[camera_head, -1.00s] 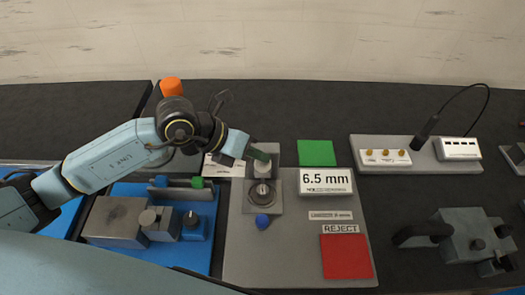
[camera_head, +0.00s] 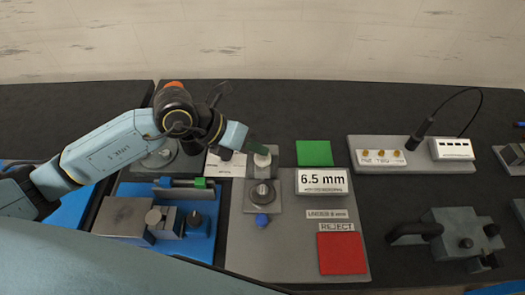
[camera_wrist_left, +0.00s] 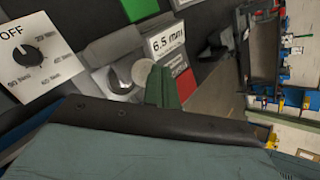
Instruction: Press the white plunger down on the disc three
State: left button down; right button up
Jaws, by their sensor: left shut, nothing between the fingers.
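The white plunger (camera_head: 262,159) is a small pale round cap on the grey plate of the gauge station. Just in front of it is a round metal part with a dark centre (camera_head: 263,190); I cannot tell whether a disc lies there. My left gripper (camera_head: 257,148) has green fingers, shut and empty, just behind and partly over the plunger. In the left wrist view the fingers (camera_wrist_left: 164,88) are beside the pale plunger cap (camera_wrist_left: 145,71), which they partly hide. I cannot tell whether they touch. My right gripper is not in view.
A "6.5 mm" display (camera_head: 324,182) stands right of the plunger, between a green pad (camera_head: 314,153) and a red reject pad (camera_head: 342,253). A blue knob (camera_head: 262,221) is in front. A blue fixture (camera_head: 190,248) lies left. A dark probe on a cable (camera_head: 422,131) stands further right.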

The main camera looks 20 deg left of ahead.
pick_arm(q)
jog(key=shift+r, duration=0.1)
notch_tip(320, 180, up, 5)
jog(key=p, duration=0.4)
dwell(0.8)
